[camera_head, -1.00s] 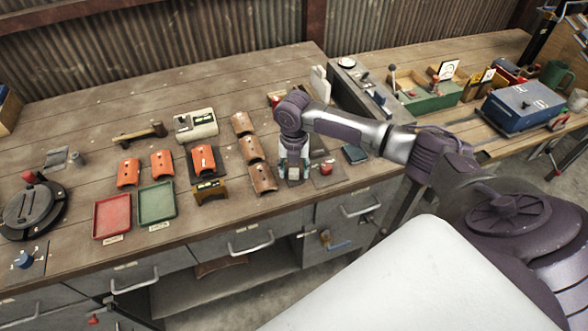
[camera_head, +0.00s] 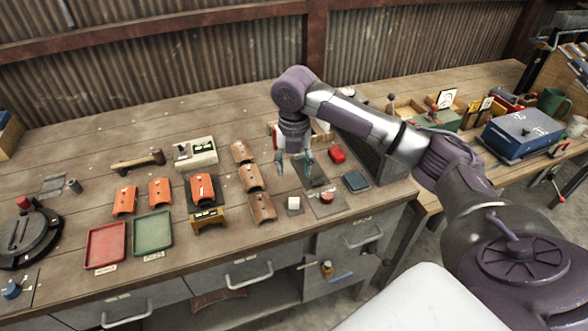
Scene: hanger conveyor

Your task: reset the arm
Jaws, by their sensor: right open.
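My right arm reaches in from the right over the workbench (camera_head: 100,165). Its gripper (camera_head: 293,170) points down above the bench, with its fingers apart and nothing seen between them. My left gripper is not in view.
A red tray (camera_head: 106,246) and a green tray (camera_head: 152,232) lie at the front left. A blue toolbox (camera_head: 523,128) stands at the right.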

